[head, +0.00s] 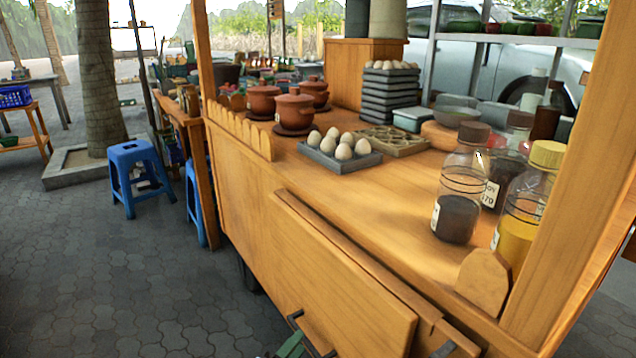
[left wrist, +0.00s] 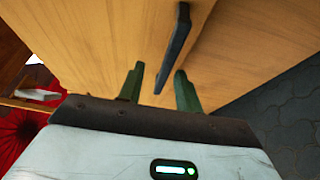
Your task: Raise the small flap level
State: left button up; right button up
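The small flap (head: 345,285) is a flat wooden panel on the front of the cart, hanging down at a slope below the counter edge. A dark bar handle (head: 296,318) sits near its lower edge; in the left wrist view the handle (left wrist: 175,48) crosses the wood. My left gripper (head: 291,346) is at the bottom of the head view, beside the handle. In the left wrist view its green fingers (left wrist: 159,70) are apart, with the handle's end between them in the picture and gaps on both sides. I cannot tell whether they touch it. My right gripper is not in view.
The counter holds a tray of eggs (head: 338,159), clay pots (head: 294,108), and glass jars (head: 459,190) near its right end. Blue stools (head: 140,172) stand at the left. The paved floor (head: 130,290) in front of the cart is clear.

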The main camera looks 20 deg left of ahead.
aim_at(315, 324)
pick_arm(q)
jog(key=shift+b+x, duration=0.35)
jog(key=shift+x, duration=1.45)
jog(key=shift+f, duration=0.2)
jog(key=c, duration=0.7)
jog(key=shift+r, duration=0.1)
grip_shut()
